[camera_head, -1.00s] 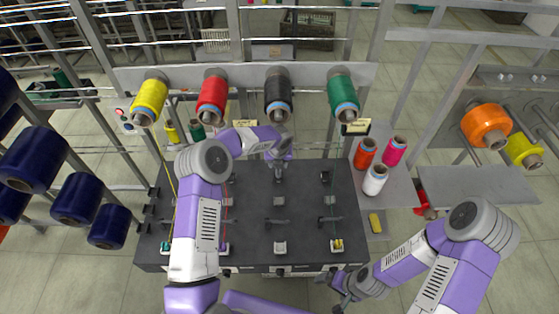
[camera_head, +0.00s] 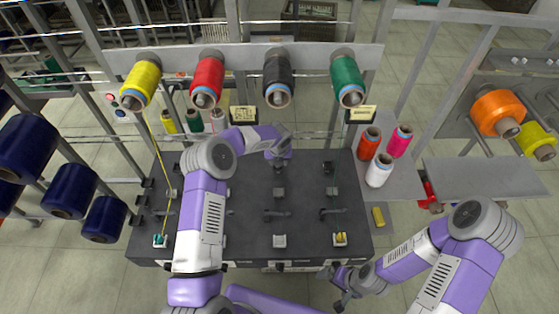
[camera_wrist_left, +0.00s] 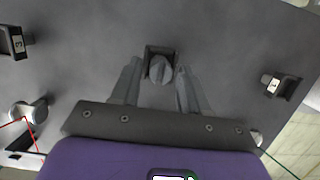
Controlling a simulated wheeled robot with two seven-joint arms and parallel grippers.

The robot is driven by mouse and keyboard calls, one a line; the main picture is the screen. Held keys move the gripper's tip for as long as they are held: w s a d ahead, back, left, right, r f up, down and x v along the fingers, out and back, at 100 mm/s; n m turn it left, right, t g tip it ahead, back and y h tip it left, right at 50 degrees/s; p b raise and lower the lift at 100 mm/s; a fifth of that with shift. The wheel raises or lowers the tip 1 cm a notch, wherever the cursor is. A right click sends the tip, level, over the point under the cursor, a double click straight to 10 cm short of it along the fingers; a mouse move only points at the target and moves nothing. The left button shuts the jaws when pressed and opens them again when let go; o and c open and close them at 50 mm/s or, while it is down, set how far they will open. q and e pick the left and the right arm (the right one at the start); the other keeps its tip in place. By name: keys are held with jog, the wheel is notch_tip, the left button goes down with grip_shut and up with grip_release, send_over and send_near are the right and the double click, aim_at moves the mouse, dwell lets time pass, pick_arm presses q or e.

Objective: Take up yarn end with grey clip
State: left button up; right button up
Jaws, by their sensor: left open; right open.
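In the left wrist view, a grey clip (camera_wrist_left: 160,69) with a rounded face sits in a small dark holder on the dark panel (camera_wrist_left: 230,50). My left gripper (camera_wrist_left: 156,78) is open, with one finger on either side of the clip; I cannot tell whether they touch it. In the head view, my left gripper (camera_head: 280,165) is over the far middle part of the panel, in front of the black cone (camera_head: 278,82), and hides the clip. The yarn at the clip cannot be made out. My right gripper (camera_head: 343,290) is open and empty near the panel's front right corner.
Yellow (camera_head: 141,82), red (camera_head: 207,80) and green (camera_head: 347,82) cones hang beside the black one. A yellow yarn (camera_head: 158,150) runs down at the left. Spare cones (camera_head: 379,170) stand on a shelf at the right. Small posts (camera_head: 280,241) stick up from the panel.

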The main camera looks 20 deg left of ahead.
pick_arm(q)
grip_shut()
jog(key=shift+w+p+v, duration=0.25)
jog(key=shift+p+v, duration=0.45)
jog(key=shift+v, duration=0.45)
jog(key=shift+w+p+v, duration=0.25)
jog(key=shift+p+v, duration=0.4)
jog(key=shift+v, duration=0.5)
jog(key=shift+a, duration=0.15)
